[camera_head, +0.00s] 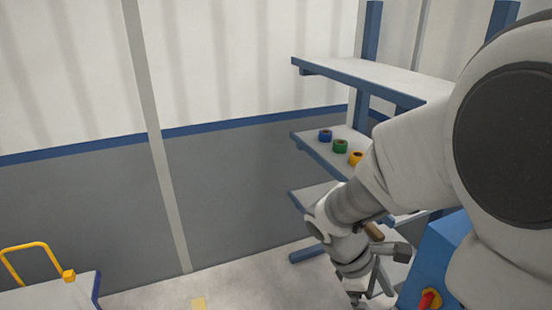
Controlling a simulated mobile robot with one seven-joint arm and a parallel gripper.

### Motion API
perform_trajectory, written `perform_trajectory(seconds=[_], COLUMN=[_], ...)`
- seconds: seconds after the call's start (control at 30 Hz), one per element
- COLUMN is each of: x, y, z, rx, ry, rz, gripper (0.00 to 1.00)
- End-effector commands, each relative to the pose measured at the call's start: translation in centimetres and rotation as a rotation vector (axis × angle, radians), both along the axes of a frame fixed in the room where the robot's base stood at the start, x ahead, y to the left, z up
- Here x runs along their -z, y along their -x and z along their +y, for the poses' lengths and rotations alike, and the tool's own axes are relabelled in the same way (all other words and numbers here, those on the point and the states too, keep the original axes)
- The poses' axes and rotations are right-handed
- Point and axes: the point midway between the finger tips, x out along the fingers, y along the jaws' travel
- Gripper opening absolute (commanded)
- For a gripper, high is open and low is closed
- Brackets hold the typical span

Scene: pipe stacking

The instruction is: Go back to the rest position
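My arm reaches in from the right edge and hangs down in front of the shelving. My gripper (372,285) points downward near the bottom of the picture, beside the lower shelves. Its fingertips are small and partly cut off, so I cannot tell whether it is open or shut. I see no pipe in it. A short blue pipe piece (325,135), a green one (340,146) and a yellow one (355,159) stand in a row on the middle shelf (318,152), apart from my gripper. My arm hides the right part of that shelf.
The blue-framed shelving has a bare upper shelf (375,78) and a lower shelf (312,194). A blue box with a red knob (428,300) is at the lower right. A table with a yellow handle (25,247) is at the lower left.

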Motion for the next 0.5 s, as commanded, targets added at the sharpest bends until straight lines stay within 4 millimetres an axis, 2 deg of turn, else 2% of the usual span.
perform_trajectory(seconds=[0.03, 0.5], x=[-1.3, -10.5], y=[0.3, 3.1], z=[0.2, 3.5], rx=[0.062, 0.637], ry=[-0.036, -0.401], rz=[-0.065, -0.595], gripper=[1.00, 1.00])
